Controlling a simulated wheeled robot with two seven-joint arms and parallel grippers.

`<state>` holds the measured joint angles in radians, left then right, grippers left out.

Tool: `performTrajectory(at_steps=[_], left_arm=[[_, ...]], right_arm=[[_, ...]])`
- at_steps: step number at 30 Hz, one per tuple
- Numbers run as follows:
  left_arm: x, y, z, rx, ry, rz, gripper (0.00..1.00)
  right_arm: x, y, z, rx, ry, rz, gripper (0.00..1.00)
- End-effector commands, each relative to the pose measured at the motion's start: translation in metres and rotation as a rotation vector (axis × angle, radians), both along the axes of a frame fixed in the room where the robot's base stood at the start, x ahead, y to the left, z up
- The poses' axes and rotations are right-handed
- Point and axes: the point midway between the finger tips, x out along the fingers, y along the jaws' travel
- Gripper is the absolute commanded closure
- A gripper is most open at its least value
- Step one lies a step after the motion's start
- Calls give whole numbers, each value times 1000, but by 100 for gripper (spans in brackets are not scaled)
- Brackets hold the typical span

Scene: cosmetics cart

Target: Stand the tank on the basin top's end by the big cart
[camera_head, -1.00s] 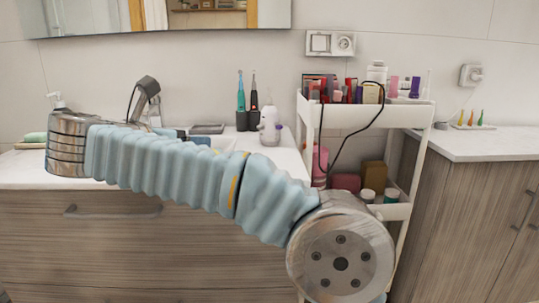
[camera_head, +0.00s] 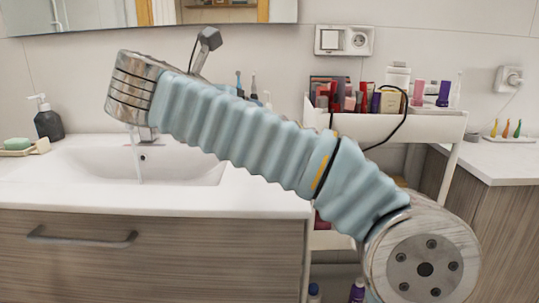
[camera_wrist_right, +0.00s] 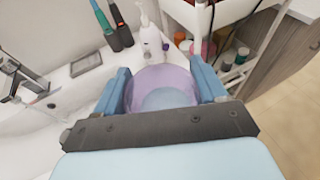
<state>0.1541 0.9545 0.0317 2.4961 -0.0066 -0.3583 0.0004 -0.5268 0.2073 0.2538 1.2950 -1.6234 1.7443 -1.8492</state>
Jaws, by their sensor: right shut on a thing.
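The tank is a translucent purple cup (camera_wrist_right: 163,98) held between the two blue fingers of my right gripper (camera_wrist_right: 160,68) in the right wrist view. That gripper is shut on it. The tank is above the white basin top (camera_wrist_right: 60,128); its gap to the surface is unclear. In the head view my right arm crosses the middle and hides the tank and gripper. The basin top (camera_head: 255,200) shows below the arm, its right end beside the big white cart (camera_head: 430,127). My left gripper is not in view.
A white and purple device (camera_wrist_right: 152,42) and dark-based toothbrushes (camera_wrist_right: 112,30) stand beyond the tank. A small grey tray (camera_wrist_right: 86,64) and the faucet (camera_wrist_right: 22,80) are to the left. Cosmetics (camera_head: 362,100) fill the cart's top, with a black cable hanging there.

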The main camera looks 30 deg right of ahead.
Motion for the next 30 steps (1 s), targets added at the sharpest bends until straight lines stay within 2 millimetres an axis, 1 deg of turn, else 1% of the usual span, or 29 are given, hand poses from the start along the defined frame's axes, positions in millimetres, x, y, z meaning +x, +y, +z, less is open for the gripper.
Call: performTrajectory(at_steps=[1,6,7,9,12,15,20,22,24,27,30], left_arm=[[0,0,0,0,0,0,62],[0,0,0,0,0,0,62],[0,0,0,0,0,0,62],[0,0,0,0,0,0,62],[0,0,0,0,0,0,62],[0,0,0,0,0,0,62],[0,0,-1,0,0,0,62],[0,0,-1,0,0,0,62],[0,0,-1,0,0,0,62],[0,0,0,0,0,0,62],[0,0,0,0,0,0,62]], right_arm=[[4,-13,-5,0,1,-6,60],[23,-51,-25,0,2,-7,60],[26,-58,-29,0,2,-7,60],[31,-67,-44,-1,3,-4,60],[37,-78,-60,-1,3,-3,60],[40,-86,-70,0,1,-3,60],[44,-92,-79,0,0,-2,60],[46,-98,-87,0,2,-3,60],[46,-97,-99,-3,4,-1,60],[46,-97,-111,-1,2,0,60],[46,-97,-115,0,0,0,60]])
